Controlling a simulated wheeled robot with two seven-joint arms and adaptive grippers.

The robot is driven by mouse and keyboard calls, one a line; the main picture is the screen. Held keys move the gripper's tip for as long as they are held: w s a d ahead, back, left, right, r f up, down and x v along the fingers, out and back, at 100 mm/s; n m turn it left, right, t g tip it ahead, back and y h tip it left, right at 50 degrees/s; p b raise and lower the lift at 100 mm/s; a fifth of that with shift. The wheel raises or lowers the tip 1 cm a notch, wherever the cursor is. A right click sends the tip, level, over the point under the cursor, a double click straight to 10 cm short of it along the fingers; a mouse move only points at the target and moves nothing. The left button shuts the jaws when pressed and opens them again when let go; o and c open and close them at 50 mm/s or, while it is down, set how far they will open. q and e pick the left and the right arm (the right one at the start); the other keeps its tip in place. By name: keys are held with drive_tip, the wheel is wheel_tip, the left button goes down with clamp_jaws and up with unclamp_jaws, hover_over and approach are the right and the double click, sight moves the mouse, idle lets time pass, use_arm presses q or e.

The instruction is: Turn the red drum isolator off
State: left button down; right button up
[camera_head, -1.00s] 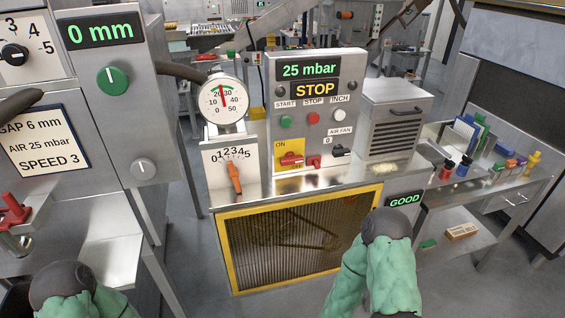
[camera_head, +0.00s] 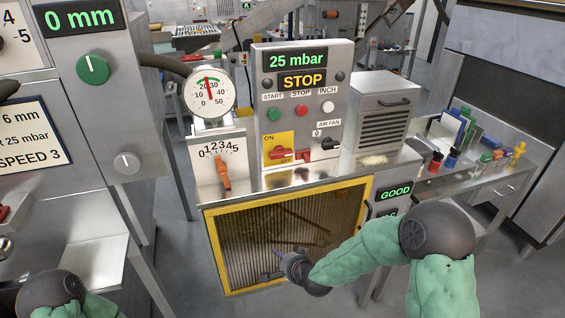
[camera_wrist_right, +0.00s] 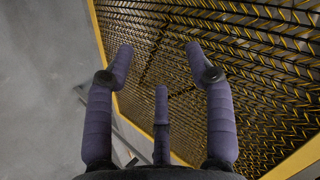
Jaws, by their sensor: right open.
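The red drum isolator (camera_head: 279,153) is a red rotary handle on a yellow plate marked ON and OFF, at the lower left of the grey control panel. Its handle lies roughly level. My right gripper (camera_head: 272,275) is low in front of the yellow-framed mesh guard, well below the isolator. In the right wrist view my right gripper (camera_wrist_right: 163,75) has its fingers spread, with nothing between them and the mesh behind. My left arm shows at the bottom left corner of the head view, and its gripper is out of the picture.
An orange lever (camera_head: 224,178) is on the scale plate to the left. The mesh guard (camera_head: 290,235) stands below the panel. A side table (camera_head: 470,175) holds small bottles.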

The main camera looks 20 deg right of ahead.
drive_tip(key=w+r+m+t, duration=0.1)
drive_tip(key=r, duration=0.3)
drive_tip(key=w+d+r+m+t, duration=0.1)
drive_tip(key=w+r, duration=0.1)
drive_tip(key=r, duration=0.2)
drive_tip(key=w+d+r+m+t+b, duration=0.1)
drive_tip(key=w+r+t, duration=0.1)
drive_tip(key=r, duration=0.3)
drive_tip(key=shift+d+h, duration=0.15)
drive_tip(key=shift+h, duration=0.25)
drive_tip(key=m+t+b, duration=0.1)
drive_tip(key=m+t, duration=0.3)
approach(281, 154)
drive_tip(key=shift+h, duration=0.4)
drive_tip(key=w, duration=0.3)
drive_tip(key=w+f, duration=0.1)
drive_tip(key=w, duration=0.2)
drive_tip(key=w+b, duration=0.1)
drive_tip(key=w, duration=0.2)
drive_tip(key=shift+w+f, duration=0.2)
drive_tip(key=shift+w, duration=0.1)
clamp_jaws()
